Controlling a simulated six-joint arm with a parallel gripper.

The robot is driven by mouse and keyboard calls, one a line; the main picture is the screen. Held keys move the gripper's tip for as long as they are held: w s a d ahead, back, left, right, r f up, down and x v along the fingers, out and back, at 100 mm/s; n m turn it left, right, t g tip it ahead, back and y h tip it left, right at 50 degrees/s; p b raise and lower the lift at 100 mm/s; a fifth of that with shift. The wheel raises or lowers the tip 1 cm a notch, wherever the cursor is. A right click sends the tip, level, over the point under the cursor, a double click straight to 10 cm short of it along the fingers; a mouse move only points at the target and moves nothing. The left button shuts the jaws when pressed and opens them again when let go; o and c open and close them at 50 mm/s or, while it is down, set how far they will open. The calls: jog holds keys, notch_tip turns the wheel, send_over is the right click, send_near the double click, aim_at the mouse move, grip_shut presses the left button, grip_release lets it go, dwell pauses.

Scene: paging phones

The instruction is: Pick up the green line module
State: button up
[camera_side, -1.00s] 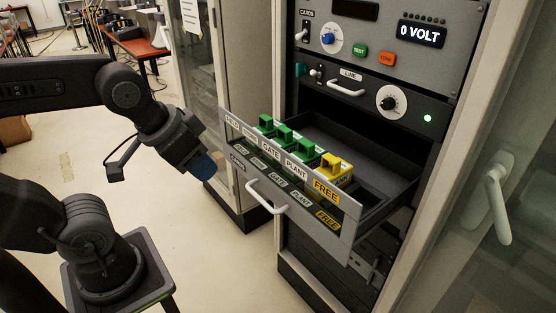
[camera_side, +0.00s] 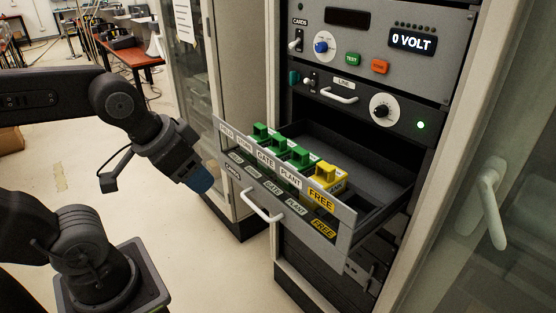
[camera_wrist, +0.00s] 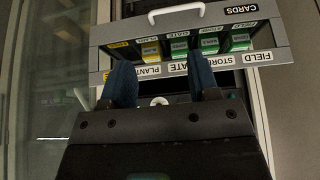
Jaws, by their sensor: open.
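Three green line modules stand in a row in the open drawer (camera_side: 342,240): one at the left (camera_side: 260,131), one in the middle (camera_side: 279,144) and one beside the yellow module (camera_side: 325,173). The wrist view shows three green patches, one of them (camera_wrist: 209,45), and a yellow one in the drawer. My gripper (camera_side: 198,178) hangs left of the drawer front, apart from it and pointing down to the right. In the wrist view its blue fingertips (camera_wrist: 162,82) are spread with nothing between them.
The drawer front has a white handle (camera_side: 262,205) and labels such as GATE, PLANT and FREE. Above the drawer are a line panel (camera_side: 340,97) and a "0 VOLT" display (camera_side: 411,40). A glass door with a white handle (camera_side: 490,203) stands at the right.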

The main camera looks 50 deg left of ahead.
notch_tip(320, 180, up, 4)
jog(key=n+g+h, duration=0.2)
jog(key=n+g, duration=0.4)
jog(key=n, duration=1.2)
send_over(279, 136)
jog(key=a, duration=0.2)
jog(key=f, duration=0.2)
jog(key=d+f, duration=0.1)
jog(key=f, duration=0.4)
jog(key=shift+w+d+f, duration=0.15)
jog(key=shift+w+f, duration=0.05)
jog(key=shift+f, duration=0.15)
jog(key=shift+s+d+f, duration=0.15)
jog(key=shift+d+f, duration=0.05)
jog(key=shift+f, duration=1.1)
jog(key=shift+s+d+f, duration=0.1)
jog(key=shift+d+f, duration=0.1)
jog(key=shift+f, duration=1.1)
jog(key=shift+c, duration=0.4)
grip_shut()
